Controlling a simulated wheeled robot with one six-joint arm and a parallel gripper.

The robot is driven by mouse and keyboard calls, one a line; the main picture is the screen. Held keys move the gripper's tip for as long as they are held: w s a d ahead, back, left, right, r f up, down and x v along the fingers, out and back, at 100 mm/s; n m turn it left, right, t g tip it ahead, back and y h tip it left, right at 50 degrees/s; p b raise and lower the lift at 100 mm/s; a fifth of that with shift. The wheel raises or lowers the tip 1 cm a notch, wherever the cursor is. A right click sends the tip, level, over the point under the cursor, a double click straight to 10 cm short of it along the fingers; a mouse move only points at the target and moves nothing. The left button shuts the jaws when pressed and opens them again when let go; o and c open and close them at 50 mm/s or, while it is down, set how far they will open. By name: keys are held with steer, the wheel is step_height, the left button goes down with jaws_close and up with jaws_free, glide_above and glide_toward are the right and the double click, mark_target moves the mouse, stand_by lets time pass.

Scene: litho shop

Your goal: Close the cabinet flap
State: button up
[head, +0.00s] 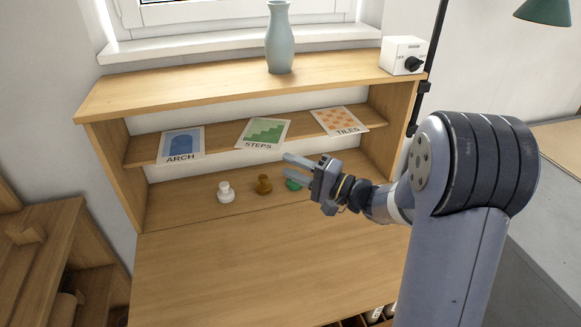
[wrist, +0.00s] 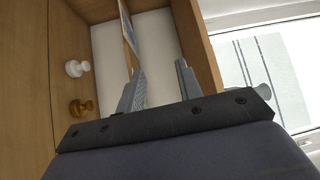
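The cabinet flap (head: 260,270) is a wide wooden board. It lies folded down, roughly level, in front of the open wooden cabinet (head: 115,175), and a seam separates it from the cabinet floor. In the wrist view the flap (wrist: 22,90) shows along the left edge. My gripper (head: 284,167) is in front of the cabinet opening, above the flap's inner side and apart from it. Its two fingers are spread with nothing between them, which also shows in the wrist view (wrist: 158,85). My arm hides part of the flap's right side.
White (head: 225,192), brown (head: 264,185) and partly hidden green (head: 293,184) knob-shaped pieces stand on the cabinet floor. Arch (head: 181,144), steps (head: 263,133) and tiles (head: 339,121) cards lie on the shelf. A vase (head: 280,40) and white box (head: 402,55) stand on top. The flap is bare.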

steer(key=b+v, duration=0.2)
steer(key=v, duration=0.8)
steer(key=shift+b, duration=0.3)
steer(key=shift+w, duration=0.1)
steer(key=shift+c, duration=0.3)
